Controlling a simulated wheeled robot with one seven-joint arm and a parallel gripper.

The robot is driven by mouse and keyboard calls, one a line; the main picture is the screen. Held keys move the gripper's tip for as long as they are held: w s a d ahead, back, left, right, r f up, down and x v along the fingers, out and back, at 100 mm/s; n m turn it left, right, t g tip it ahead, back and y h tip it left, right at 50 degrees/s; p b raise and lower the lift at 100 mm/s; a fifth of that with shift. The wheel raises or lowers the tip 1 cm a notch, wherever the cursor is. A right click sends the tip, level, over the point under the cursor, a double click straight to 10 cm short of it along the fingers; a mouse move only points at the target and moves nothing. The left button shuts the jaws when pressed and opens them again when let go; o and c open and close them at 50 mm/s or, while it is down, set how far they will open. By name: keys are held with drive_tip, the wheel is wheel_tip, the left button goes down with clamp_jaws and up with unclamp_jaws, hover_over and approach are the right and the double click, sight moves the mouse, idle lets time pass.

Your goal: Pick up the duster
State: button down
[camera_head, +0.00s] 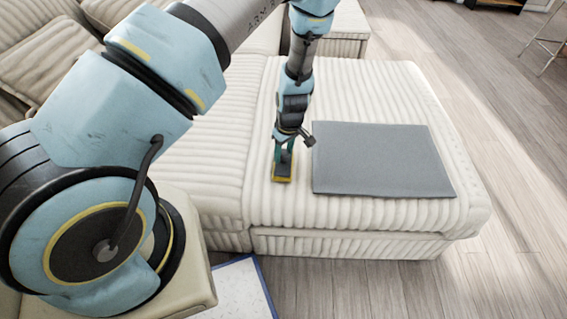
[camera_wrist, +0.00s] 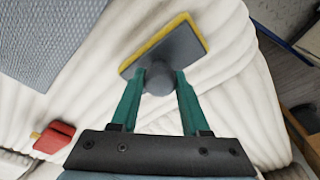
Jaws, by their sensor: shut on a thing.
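The duster has a grey head with a yellow edge and a round grey knob. It shows in the wrist view (camera_wrist: 170,48) between and just beyond the fingertips, and in the head view (camera_head: 283,172) on the cream ribbed sofa seat (camera_head: 385,90). My gripper (camera_head: 285,150) points down at the duster, left of the grey mat. In the wrist view, the green fingers of my gripper (camera_wrist: 159,82) are shut on the duster's knob. I cannot tell whether the duster's head touches the seat.
A flat grey mat (camera_head: 380,160) lies on the seat right of the duster; it also shows in the wrist view (camera_wrist: 45,35). A small red object (camera_wrist: 55,137) lies at lower left in the wrist view. Wooden floor (camera_head: 500,110) is open to the right.

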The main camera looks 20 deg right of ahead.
sight(283, 152)
idle(0.6)
wheel_tip(283, 152, up, 10)
idle(0.4)
